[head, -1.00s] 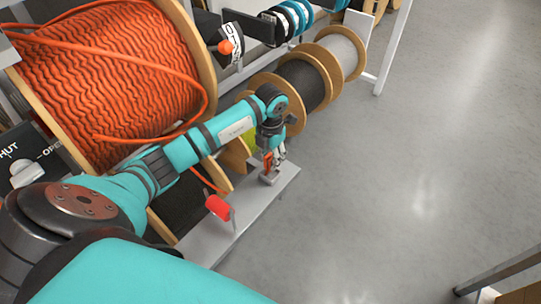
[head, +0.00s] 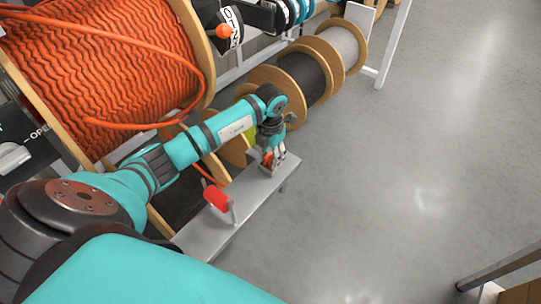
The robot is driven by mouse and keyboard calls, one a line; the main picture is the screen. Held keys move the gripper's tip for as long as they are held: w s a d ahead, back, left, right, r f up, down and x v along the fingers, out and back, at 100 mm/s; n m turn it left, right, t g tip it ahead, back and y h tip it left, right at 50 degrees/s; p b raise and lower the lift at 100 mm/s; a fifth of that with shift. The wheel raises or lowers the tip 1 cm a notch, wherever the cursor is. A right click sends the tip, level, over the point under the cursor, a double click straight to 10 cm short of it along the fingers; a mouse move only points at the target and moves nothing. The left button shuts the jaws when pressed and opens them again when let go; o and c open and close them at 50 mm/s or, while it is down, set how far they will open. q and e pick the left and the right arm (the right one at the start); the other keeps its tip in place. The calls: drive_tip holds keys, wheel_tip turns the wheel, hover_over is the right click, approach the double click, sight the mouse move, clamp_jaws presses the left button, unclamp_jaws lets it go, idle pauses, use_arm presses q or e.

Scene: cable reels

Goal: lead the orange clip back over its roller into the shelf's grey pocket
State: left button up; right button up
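My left gripper (head: 273,163) points down at the far end of the grey shelf (head: 232,207). The orange clip (head: 267,157) shows as a small orange patch at its fingers. The fingers partly cover it, and I cannot tell if they grip it. The grey pocket (head: 268,171) is right under the fingertips and mostly hidden. Whether the clip is inside it is not clear. The red roller (head: 217,198) stands on the shelf nearer to me, left of the gripper. A short stretch of orange cable (head: 200,170) comes down to the roller from behind my arm. My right gripper is out of view.
A big reel of orange cable (head: 110,75) fills the upper left. Reels of black (head: 303,80) and grey cable (head: 340,48) stand beyond the gripper. A black switch box (head: 20,145) is at the left edge.

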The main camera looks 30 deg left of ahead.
use_arm(q)
drive_tip(key=o, duration=0.3)
drive_tip(key=shift+o, duration=0.2)
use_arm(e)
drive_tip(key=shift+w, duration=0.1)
